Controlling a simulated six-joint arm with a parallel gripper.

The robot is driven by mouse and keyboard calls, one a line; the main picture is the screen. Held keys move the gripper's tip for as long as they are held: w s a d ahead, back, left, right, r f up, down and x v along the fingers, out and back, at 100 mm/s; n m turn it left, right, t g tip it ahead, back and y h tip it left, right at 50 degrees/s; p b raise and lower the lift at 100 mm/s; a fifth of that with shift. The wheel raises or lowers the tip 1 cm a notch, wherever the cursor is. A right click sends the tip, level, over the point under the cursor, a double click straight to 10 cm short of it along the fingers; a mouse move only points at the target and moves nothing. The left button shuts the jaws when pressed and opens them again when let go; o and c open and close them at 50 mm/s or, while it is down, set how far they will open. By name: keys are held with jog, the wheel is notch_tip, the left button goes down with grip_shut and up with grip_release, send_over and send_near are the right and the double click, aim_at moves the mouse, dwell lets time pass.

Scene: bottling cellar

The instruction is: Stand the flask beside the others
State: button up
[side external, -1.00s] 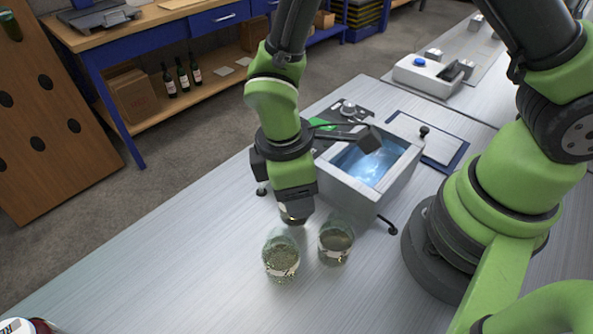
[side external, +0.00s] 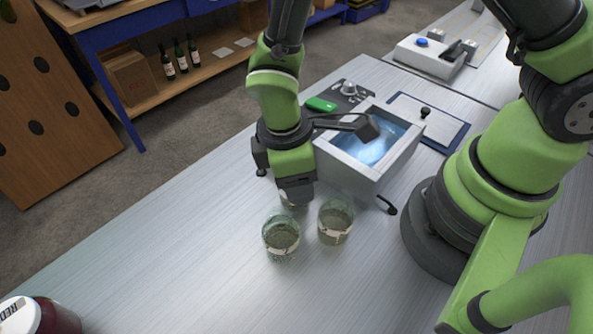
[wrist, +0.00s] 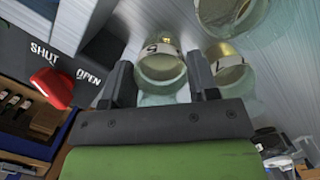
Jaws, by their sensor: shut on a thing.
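Two clear glass flasks with pale contents and label bands stand upright on the steel bench: a left one (side external: 281,238) and a right one (side external: 335,222). My gripper (side external: 296,190) points down just behind them. It is shut on a third flask (wrist: 160,66), whose band bears a letter, between its two fingers in the wrist view. The gripper mostly hides this flask in the side view. The other two also show in the wrist view, one beside it (wrist: 232,68) and one at the top (wrist: 232,14). I cannot tell whether the held flask touches the bench.
An open metal bath (side external: 345,165) with lit liquid stands close behind the flasks. A dark bar-like part lies over it. A red lever (wrist: 52,88) marked SHUT and OPEN shows in the wrist view. A jar (side external: 38,316) stands front left.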

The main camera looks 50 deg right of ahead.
jog(key=shift+f, duration=0.6)
dwell(1.4)
jog(key=o, duration=1.1)
jog(key=shift+c, duration=1)
jog(key=shift+r, duration=0.1)
jog(key=shift+o, duration=0.8)
jog(key=shift+w+r, duration=0.1)
jog(key=shift+r, duration=0.8)
jog(key=shift+o, duration=1)
jog(key=shift+r, duration=2)
